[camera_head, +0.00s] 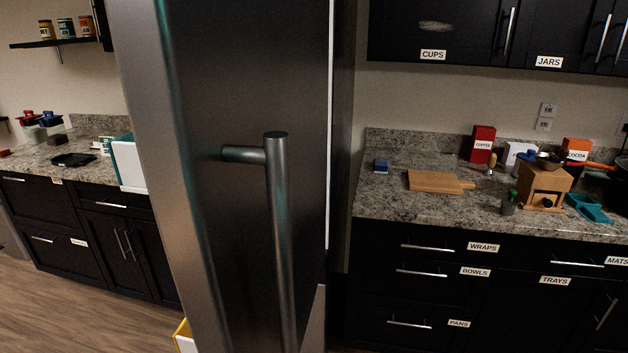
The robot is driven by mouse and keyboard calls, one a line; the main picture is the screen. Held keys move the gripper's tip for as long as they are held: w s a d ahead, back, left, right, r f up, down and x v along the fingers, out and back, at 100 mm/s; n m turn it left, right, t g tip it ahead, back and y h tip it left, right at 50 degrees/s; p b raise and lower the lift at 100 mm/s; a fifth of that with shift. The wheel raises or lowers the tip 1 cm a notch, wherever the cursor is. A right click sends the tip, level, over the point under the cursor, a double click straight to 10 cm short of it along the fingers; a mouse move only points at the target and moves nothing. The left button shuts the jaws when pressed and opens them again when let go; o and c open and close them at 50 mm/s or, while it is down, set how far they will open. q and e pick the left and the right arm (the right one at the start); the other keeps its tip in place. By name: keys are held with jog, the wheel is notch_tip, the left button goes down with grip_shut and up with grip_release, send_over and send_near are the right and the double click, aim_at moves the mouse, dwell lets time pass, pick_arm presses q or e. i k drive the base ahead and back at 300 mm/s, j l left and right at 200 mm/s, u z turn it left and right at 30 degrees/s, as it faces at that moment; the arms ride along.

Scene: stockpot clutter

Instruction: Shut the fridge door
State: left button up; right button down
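The fridge door (245,75) stands large and close in the middle of the head view, a tall brushed-steel panel seen at a slant. Its long vertical bar handle (281,240) is on the face towards me, fixed by a short post near the top. A thin pale strip (331,120) runs down the right of the panel, with a dark upright surface behind it. The panel appears to stand out from the counter line; how far it is open I cannot tell. Neither of my grippers shows, and nothing is seen touching the handle.
A white, teal-edged object (129,166) and a yellow-edged white one (184,338) show past the door's left edge. The right counter (400,207) holds a cutting board (436,181), boxes and a wooden grinder. Wood floor (75,308) is clear at lower left.

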aim_at(226, 101)
jog(key=k+l, duration=0.2)
jog(key=l, duration=0.15)
jog(key=k+l+u, duration=0.1)
jog(key=l, duration=0.25)
jog(key=k+l, duration=0.25)
jog(key=l+u, duration=0.05)
jog(key=l, duration=0.05)
